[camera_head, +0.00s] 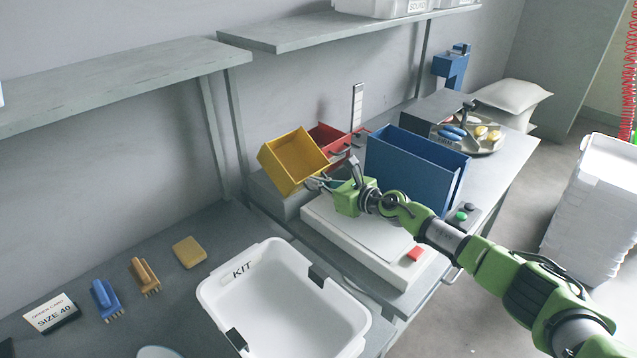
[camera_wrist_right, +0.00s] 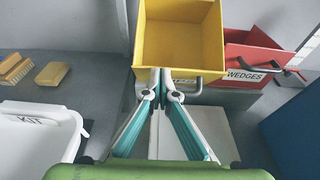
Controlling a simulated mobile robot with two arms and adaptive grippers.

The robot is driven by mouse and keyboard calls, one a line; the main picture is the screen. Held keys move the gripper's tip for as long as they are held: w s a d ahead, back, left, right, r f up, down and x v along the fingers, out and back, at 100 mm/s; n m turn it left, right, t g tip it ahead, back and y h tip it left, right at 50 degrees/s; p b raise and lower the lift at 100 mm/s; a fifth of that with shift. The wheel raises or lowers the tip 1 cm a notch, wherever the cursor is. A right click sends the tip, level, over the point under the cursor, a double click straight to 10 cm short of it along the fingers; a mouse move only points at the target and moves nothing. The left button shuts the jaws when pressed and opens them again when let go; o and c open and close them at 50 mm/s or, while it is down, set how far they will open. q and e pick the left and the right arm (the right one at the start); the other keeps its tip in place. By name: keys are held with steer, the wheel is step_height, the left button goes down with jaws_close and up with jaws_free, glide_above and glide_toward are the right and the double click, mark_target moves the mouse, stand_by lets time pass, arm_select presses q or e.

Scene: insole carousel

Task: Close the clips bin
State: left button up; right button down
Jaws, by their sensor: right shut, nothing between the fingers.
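The yellow bin (camera_head: 293,163) is tipped forward and open, its empty inside showing; it also fills the top middle of the right wrist view (camera_wrist_right: 181,32). A label on its front is mostly covered by my fingers, so I cannot read it fully. Its dark handle (camera_wrist_right: 190,90) shows just right of the fingertips. My right gripper (camera_wrist_right: 162,76) is shut and empty, its tips at the bin's front face by the handle. In the head view the right gripper (camera_head: 318,183) reaches the bin's lower front from the right. I cannot tell whether they touch. My left gripper is not in view.
A red bin (camera_wrist_right: 252,62) labelled WEDGES stands right of the yellow one. A tall blue bin (camera_head: 411,172) is close to my right wrist. A white KIT tote (camera_head: 350,312) is in front. A white flat-topped unit (camera_head: 340,235) with a red button lies below the arm.

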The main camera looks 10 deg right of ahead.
steer(key=shift+w+a+r+p, duration=0.45)
steer(key=shift+w+r+p, duration=0.2)
steer(key=shift+p, duration=0.35)
steer(key=shift+w+a+r, duration=0.35)
steer(key=shift+w+a, duration=0.05)
steer(key=shift+w, duration=0.15)
arm_select(q)
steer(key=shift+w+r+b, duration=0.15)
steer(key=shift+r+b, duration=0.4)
steer(key=shift+b, duration=0.25)
arm_select(e)
steer(key=shift+w+a+r, duration=0.3)
steer(key=shift+w+a, duration=0.1)
steer(key=shift+w, duration=0.25)
steer(key=shift+w+a+r, duration=0.25)
steer(key=shift+w+a, duration=0.15)
steer(key=shift+w, duration=0.25)
